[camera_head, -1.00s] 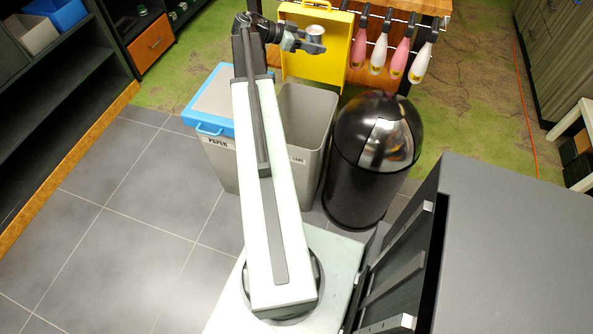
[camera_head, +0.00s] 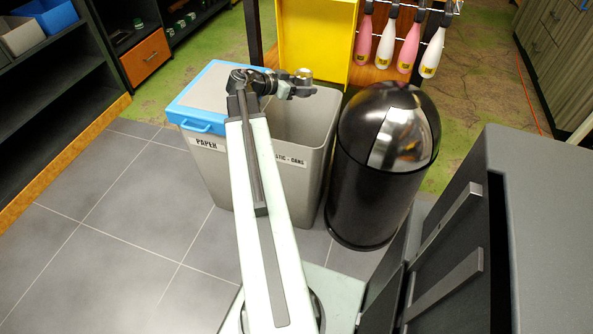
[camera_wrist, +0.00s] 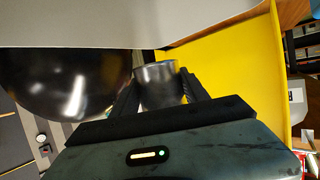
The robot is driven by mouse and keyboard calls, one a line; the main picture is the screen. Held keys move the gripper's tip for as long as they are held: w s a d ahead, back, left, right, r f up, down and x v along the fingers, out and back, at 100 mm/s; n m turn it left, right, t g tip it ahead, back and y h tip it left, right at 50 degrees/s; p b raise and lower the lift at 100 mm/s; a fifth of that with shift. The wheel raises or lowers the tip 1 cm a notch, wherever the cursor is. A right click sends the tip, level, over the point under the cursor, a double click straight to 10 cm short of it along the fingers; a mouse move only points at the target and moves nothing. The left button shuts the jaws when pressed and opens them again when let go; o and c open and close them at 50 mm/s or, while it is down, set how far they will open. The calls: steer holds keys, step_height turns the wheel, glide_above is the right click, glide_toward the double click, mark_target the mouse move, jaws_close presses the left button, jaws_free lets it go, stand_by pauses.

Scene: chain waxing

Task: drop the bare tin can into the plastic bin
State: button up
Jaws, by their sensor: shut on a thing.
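The bare tin can (camera_head: 303,77) is a small silver cylinder held at the tip of my gripper (camera_head: 300,88). It also shows in the wrist view (camera_wrist: 157,84), clasped between the two dark fingers of my gripper (camera_wrist: 158,98). The plastic bin (camera_head: 310,135) is grey and open-topped, with a label partly hidden by my arm that ends in "STIC - CANS". In the head view, the can and gripper appear over the bin's far rim area; their exact height above it is hard to tell.
A grey paper bin (camera_head: 207,155) with a blue-edged lid stands left of the plastic bin. A black domed bin (camera_head: 372,205) stands close on its right. A yellow panel (camera_head: 318,40) and hanging bottles (camera_head: 388,45) are behind. Grey floor (camera_head: 100,235) is clear at left.

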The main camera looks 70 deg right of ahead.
step_height(320, 180, down, 4)
steer(key=b, duration=0.3)
steer(key=shift+f, duration=0.1)
steer(key=o, duration=1.4)
steer(key=p+v, duration=0.3)
steer(key=v, duration=0.5)
